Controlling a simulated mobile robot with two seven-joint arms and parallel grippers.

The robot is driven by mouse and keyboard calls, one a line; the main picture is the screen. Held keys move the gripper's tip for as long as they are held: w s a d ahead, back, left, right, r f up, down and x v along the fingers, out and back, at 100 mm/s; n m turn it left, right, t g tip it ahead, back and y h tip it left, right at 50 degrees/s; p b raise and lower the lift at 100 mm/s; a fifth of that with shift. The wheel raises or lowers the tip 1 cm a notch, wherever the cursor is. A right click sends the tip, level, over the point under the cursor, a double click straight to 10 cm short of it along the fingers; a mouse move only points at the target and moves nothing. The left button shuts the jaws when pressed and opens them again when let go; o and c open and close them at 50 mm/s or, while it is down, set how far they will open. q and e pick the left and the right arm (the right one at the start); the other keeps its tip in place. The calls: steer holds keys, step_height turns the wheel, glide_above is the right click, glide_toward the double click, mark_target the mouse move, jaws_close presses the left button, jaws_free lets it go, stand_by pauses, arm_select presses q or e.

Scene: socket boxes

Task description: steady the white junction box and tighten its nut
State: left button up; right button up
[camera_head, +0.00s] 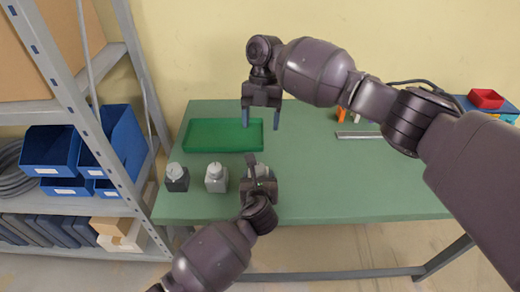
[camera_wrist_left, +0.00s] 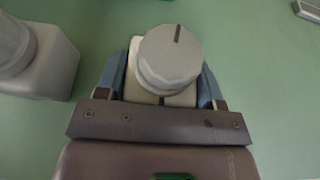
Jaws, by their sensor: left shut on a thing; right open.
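The white junction box (camera_wrist_left: 133,62) stands on the green table, with its round grey nut (camera_wrist_left: 170,58) on top; the nut has a dark index line. My left gripper (camera_wrist_left: 163,88) is shut on the box, a blue finger on each side of it. In the head view my left gripper (camera_head: 258,172) covers most of the box. My right gripper (camera_head: 261,118) is open and empty, pointing down above the table, by the right end of the green tray.
A grey box (camera_head: 216,178) and a dark box (camera_head: 177,178), each with a light nut, stand left of my left gripper. The green tray (camera_head: 200,135) lies behind them. A metal bar (camera_head: 358,135) and a red bin (camera_head: 486,98) are at the right. A shelf with blue bins (camera_head: 50,150) stands left.

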mark_target(258, 167)
steer(key=s+f+n, duration=0.1)
steer(key=f, duration=0.2)
steer(key=s+f, duration=0.2)
steer(key=f, duration=0.2)
steer(key=s+a+f+n+h, duration=0.1)
steer(key=f, duration=0.3)
steer(key=shift+s+n, duration=0.3)
steer(key=shift+c, duration=0.4)
steer(key=c, duration=0.9)
steer(key=shift+o, duration=0.2)
steer(key=shift+d, duration=0.1)
steer(key=shift+m+y, duration=0.7)
steer(key=shift+m, duration=0.9)
